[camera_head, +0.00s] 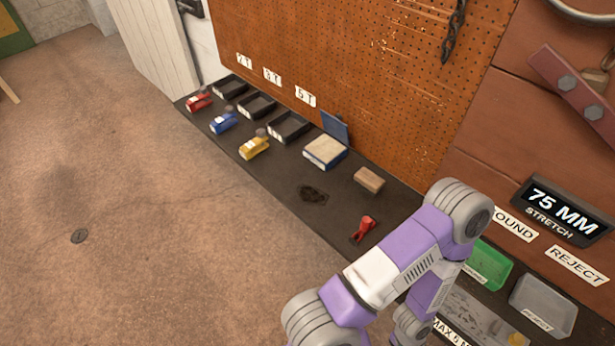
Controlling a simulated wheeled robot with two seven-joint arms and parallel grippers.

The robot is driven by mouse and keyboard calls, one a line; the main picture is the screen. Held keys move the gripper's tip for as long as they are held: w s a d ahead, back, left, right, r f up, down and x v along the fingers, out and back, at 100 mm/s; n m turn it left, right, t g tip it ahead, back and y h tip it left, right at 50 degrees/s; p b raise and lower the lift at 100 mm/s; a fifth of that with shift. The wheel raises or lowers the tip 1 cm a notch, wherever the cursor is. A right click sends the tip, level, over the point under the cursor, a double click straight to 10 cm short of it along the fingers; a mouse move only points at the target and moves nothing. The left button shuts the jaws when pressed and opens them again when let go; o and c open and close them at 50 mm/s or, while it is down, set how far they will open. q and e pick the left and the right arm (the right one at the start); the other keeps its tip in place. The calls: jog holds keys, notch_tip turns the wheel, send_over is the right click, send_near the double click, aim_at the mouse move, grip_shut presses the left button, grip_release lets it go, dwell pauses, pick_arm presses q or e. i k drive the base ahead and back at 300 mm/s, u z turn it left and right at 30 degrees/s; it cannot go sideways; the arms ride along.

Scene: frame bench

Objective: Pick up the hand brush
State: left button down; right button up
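A small tan wooden block-like object (368,180), which looks like the hand brush, lies on the dark bench top (290,187) near the pegboard. Its bristles cannot be made out. One purple and white arm of mine crosses the lower right of the view, to the right of and below this object, with its far end running down out of the picture. Neither of my grippers shows. Nothing touches the tan object.
Red (199,102), blue (223,123) and yellow (254,147) items lie before black trays (289,126). A box (325,152) stands left of the tan object. A red tool (363,228) lies nearer my arm. Green (487,264) and grey (543,304) trays are right.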

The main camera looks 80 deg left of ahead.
aim_at(368, 181)
jog(key=u, duration=2.15)
